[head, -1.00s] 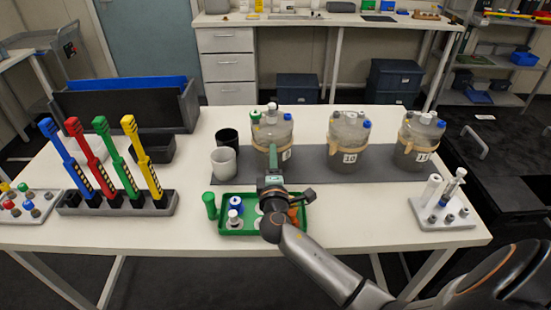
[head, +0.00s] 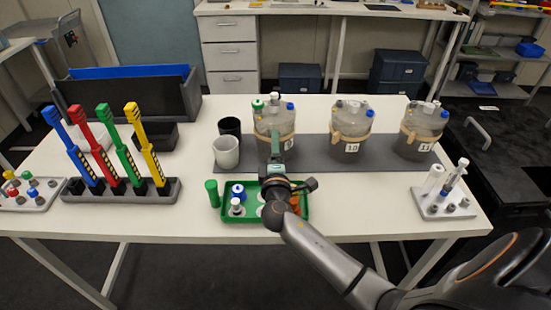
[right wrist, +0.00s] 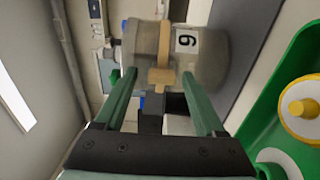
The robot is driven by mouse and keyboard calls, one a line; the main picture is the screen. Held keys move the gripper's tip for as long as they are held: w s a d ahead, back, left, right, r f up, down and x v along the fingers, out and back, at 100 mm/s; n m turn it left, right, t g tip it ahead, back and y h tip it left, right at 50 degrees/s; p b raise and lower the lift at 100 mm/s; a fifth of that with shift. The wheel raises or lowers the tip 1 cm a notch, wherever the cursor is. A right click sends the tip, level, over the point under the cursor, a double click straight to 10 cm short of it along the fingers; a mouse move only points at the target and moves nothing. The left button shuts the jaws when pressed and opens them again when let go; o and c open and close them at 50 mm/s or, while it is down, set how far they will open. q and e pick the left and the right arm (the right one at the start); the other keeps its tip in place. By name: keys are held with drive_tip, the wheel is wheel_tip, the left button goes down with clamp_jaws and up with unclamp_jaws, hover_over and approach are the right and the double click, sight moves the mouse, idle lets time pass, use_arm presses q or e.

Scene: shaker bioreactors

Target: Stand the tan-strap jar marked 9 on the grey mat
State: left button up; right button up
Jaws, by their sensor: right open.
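The jar marked 9 (head: 262,121) is a translucent grey vessel with a tan strap, a white number tag and coloured caps. It stands upright at the left part of the grey mat (head: 315,163); my gripper partly hides its lower front. My right gripper (head: 275,143) is in front of it, pointing at it. In the right wrist view the jar (right wrist: 213,62) lies sideways in the picture. There the open fingers of my right gripper (right wrist: 160,100) flank the tan strap's tab (right wrist: 161,78), with visible gaps on both sides. My left gripper is not in view.
Jars marked 10 (head: 350,130) and 11 (head: 421,130) stand farther right on the mat. A green tray (head: 222,214) with small items lies under my right forearm. A white vial rack (head: 432,209) is at right.

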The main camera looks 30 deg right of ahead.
drive_tip(key=b+v, duration=0.1)
drive_tip(key=v, duration=1)
drive_tip(key=shift+f+b, duration=0.15)
drive_tip(key=shift+b, duration=0.25)
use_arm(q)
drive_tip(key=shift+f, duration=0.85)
use_arm(e)
drive_tip(key=shift+s+a, duration=0.3)
drive_tip(key=shift+s, duration=0.2)
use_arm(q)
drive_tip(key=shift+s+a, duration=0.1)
